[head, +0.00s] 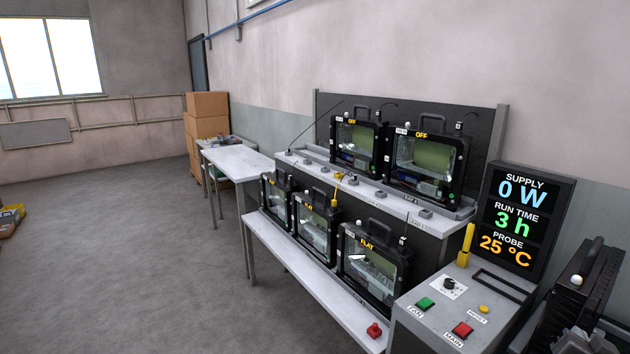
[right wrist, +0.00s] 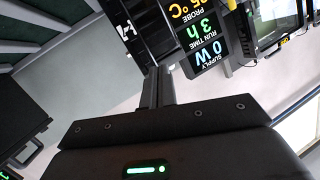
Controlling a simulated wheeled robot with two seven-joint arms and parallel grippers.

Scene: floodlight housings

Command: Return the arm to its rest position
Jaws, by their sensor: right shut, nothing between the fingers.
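My right gripper (right wrist: 160,80) shows in the right wrist view, its fingers together with nothing between them. It points toward the control console's display, and no housing touches its fingertips there. In the head view I cannot make out my right gripper clearly. My left gripper is not in view. The dark display panel (head: 524,220) reads supply 0 W, run time 3 h, probe 25 °C; it also shows rotated in the right wrist view (right wrist: 205,40).
Floodlight housings marked OFF (head: 428,165) stand on the upper shelf, and others, including one marked FLAT (head: 376,268), stand on the lower bench. The console has a green button (head: 424,304) and a red button (head: 462,329).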

